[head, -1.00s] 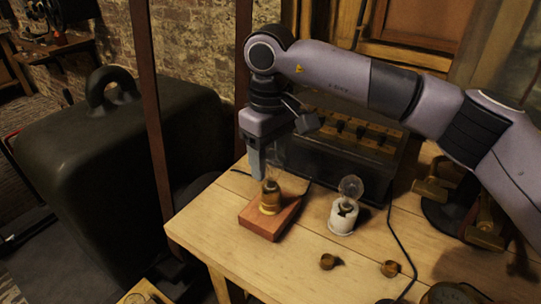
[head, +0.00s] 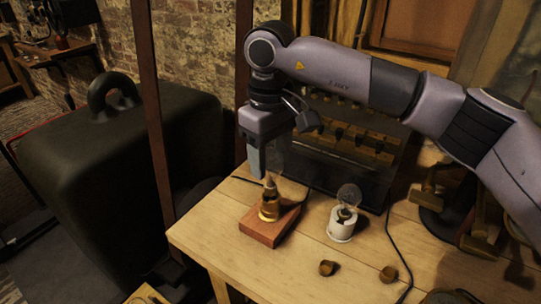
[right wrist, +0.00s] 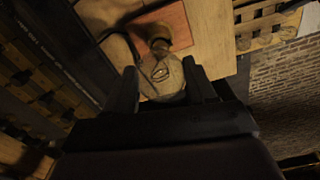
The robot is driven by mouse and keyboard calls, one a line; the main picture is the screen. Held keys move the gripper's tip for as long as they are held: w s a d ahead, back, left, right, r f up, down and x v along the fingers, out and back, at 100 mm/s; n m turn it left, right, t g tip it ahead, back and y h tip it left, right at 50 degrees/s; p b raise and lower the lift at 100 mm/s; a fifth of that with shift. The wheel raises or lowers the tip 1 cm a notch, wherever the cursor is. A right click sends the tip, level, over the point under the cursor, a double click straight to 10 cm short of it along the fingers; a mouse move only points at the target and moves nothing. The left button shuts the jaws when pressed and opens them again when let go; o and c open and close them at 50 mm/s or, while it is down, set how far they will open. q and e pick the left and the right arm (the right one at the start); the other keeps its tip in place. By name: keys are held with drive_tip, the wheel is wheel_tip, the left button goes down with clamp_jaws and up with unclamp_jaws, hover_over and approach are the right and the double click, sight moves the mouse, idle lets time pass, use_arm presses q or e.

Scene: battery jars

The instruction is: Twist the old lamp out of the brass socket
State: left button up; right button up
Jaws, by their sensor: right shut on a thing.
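The old lamp, a clear glass bulb (right wrist: 166,78), sits between the two dark fingers of my right gripper (right wrist: 163,86) in the right wrist view. The gripper is shut on it. In the head view my right gripper (head: 259,168) points down just above the brass socket (head: 269,207), and the fingers hide much of the glass. The socket stands upright on a reddish wooden block (head: 262,231). I cannot tell whether the lamp's base is still inside the socket. My left gripper is not in view.
Another clear bulb (head: 349,195) stands in a white holder (head: 341,226) to the right. Two small brass pieces (head: 327,268) (head: 389,274) lie near the front. A dark box (head: 335,165) stands behind, and a black cable (head: 395,240) runs along the right.

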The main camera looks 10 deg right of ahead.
drive_tip(key=shift+r, duration=0.1)
drive_tip(key=shift+r+p, duration=1.9)
drive_tip(key=shift+r, duration=0.55)
